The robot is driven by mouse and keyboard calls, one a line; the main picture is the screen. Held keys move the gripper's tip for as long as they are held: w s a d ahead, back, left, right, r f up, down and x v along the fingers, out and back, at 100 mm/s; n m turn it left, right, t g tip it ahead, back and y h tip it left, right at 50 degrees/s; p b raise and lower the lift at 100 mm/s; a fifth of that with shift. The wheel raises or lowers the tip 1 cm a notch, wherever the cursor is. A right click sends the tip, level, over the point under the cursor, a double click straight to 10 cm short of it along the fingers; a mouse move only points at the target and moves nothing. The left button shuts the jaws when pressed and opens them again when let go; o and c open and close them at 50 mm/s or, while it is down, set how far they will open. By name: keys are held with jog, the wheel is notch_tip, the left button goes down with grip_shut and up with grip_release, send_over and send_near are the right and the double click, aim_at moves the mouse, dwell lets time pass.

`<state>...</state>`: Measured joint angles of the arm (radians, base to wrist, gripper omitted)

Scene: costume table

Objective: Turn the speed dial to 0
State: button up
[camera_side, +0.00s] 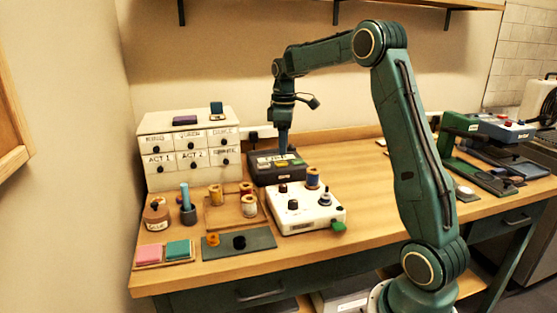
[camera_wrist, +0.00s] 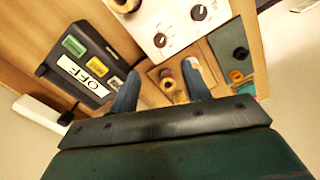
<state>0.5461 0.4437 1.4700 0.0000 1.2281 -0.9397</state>
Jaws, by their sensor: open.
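A white control box (camera_side: 305,214) stands on the table, with a black knob (camera_side: 293,204) and another dark knob (camera_side: 326,199) on its top. The wrist view shows two black dials on its white face, one nearer (camera_wrist: 160,40) and one farther (camera_wrist: 198,12). Their markings are too small to read, so I cannot tell which is the speed dial or where it points. My gripper (camera_side: 283,153) points down over the dark box behind the white one, apart from the dials. In the wrist view my gripper (camera_wrist: 160,70) is open, its fingers apart with nothing held.
The dark box (camera_side: 262,177) carries an OFF label (camera_wrist: 84,76) and green and yellow pieces. Spools stand in a wooden tray (camera_side: 222,220) to its left. A drawer cabinet (camera_side: 158,180) stands behind, and a dark green mat (camera_side: 258,238) lies in front.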

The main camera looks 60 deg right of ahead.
aim_at(283, 185)
notch_tip(283, 185, down, 13)
jog(key=shift+f, duration=0.15)
dwell(0.5)
jog(key=c, duration=1)
